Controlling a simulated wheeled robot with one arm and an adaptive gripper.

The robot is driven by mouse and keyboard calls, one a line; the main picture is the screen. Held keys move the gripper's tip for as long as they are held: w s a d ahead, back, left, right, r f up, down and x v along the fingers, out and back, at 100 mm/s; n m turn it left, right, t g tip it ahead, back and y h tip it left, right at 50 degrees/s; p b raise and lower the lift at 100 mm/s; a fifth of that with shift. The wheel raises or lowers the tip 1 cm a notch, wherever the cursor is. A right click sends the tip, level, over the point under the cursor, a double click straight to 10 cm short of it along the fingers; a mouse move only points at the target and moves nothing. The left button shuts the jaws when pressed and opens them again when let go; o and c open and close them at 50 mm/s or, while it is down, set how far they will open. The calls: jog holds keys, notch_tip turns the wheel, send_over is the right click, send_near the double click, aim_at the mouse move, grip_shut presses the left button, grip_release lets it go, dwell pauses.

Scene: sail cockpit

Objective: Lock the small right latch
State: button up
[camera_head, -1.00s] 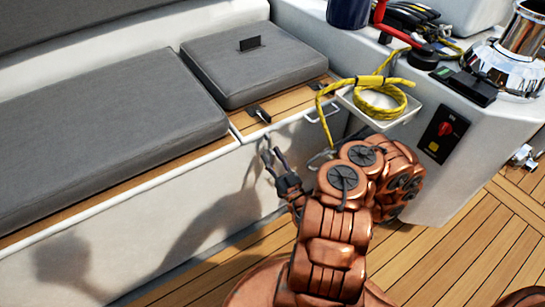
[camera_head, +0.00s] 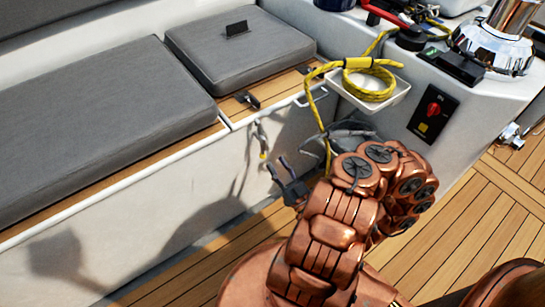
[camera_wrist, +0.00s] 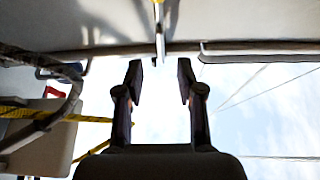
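Two small black latches sit on the wooden ledge in front of the square grey cushion. The left one (camera_head: 247,99) is clear to see; the right one (camera_head: 310,71) is partly behind yellow rope. Their locked state cannot be told. A thin grey fitting with a yellow end (camera_head: 260,140) is at the white locker front, below the ledge. My gripper (camera_head: 277,163) is below and right of this fitting, apart from both latches. In the wrist view my gripper (camera_wrist: 160,72) is open and empty, with a thin metal fitting (camera_wrist: 159,36) beyond the fingertips.
Yellow rope (camera_head: 370,82) lies over a white tray (camera_head: 398,95) and hangs down near my arm. A switch panel (camera_head: 432,113) and chrome winch (camera_head: 492,45) are at right. Teak floor (camera_head: 440,235) is open.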

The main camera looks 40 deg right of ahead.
jog(key=shift+v, duration=1.45)
jog(key=shift+w, duration=0.1)
